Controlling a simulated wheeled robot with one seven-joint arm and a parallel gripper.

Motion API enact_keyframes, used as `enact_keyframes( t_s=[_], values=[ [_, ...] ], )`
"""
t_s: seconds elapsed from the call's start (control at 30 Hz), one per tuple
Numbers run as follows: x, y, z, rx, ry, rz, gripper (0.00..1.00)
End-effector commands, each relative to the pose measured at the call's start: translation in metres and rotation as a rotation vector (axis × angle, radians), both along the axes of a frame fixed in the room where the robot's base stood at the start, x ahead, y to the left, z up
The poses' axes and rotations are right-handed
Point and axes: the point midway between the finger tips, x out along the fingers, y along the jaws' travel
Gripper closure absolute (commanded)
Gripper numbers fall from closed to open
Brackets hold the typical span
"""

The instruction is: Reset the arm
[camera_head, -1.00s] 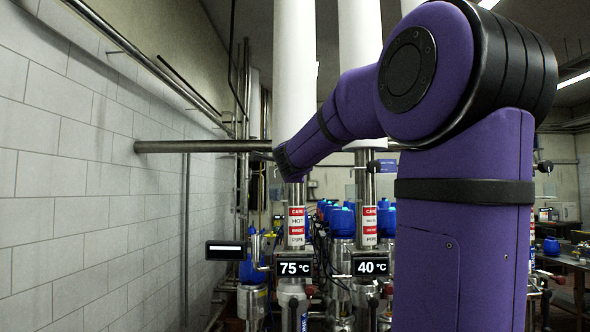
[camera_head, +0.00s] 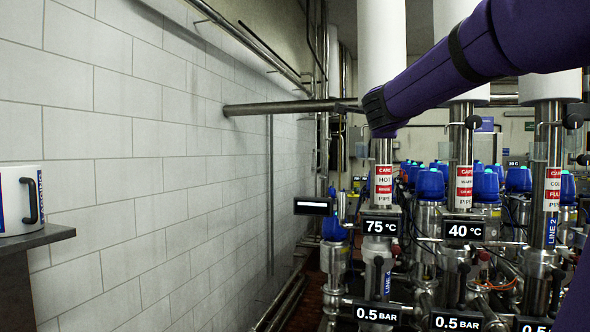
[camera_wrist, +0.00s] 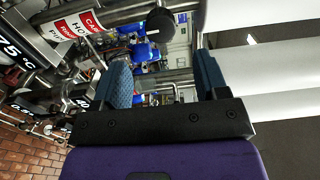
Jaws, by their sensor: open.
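My purple arm (camera_head: 470,55) reaches in from the upper right of the head view, and its dark wrist end (camera_head: 378,112) shows in front of the hot pipe. In the wrist view my gripper (camera_wrist: 163,80) is open, its two blue fingers apart with nothing between them. The picture there is tilted on its side. The hot pipe (camera_wrist: 58,40) with its red and white label is at the upper left, beside the left finger. In the head view the fingers are hidden.
Temperature displays (camera_head: 381,227) and several blue-capped valves (camera_head: 430,183) fill the right half. A tiled wall (camera_head: 150,160) runs along the left. A white container (camera_head: 20,200) stands on a dark ledge (camera_head: 45,237) at the far left. A horizontal pipe (camera_head: 285,107) crosses behind.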

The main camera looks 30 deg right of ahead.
Motion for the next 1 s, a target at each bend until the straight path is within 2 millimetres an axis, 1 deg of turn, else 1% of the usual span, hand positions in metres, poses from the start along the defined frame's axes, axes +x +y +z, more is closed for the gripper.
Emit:
enact_keyframes(
  t_s=[0.17,0.27,0.37,0.43,0.47,0.5,0.57,0.6,0.67,0.7,0.77,0.8,0.87,0.9,1.0],
  values=[
    [0.000,0.001,0.000,-0.003,0.003,0.006,0.33],
    [0.004,0.017,-0.002,-0.035,0.035,0.068,0.33],
    [0.011,0.055,-0.011,-0.118,0.126,0.224,0.33],
    [0.013,0.093,-0.026,-0.203,0.222,0.374,0.33],
    [0.012,0.111,-0.033,-0.242,0.268,0.444,0.33],
    [0.010,0.134,-0.045,-0.296,0.333,0.536,0.33],
    [0.002,0.167,-0.066,-0.377,0.434,0.667,0.33],
    [-0.005,0.188,-0.081,-0.431,0.501,0.751,0.33],
    [-0.019,0.215,-0.105,-0.508,0.607,0.872,0.33],
    [-0.031,0.231,-0.122,-0.560,0.679,0.948,0.33],
    [-0.051,0.253,-0.149,-0.637,0.792,1.059,0.33],
    [-0.066,0.265,-0.167,-0.687,0.872,1.130,0.33],
    [-0.090,0.277,-0.193,-0.759,0.990,1.225,0.33],
    [-0.106,0.283,-0.210,-0.803,1.066,1.282,0.33],
    [-0.143,0.289,-0.243,-0.898,1.244,1.393,0.33]
  ],
)
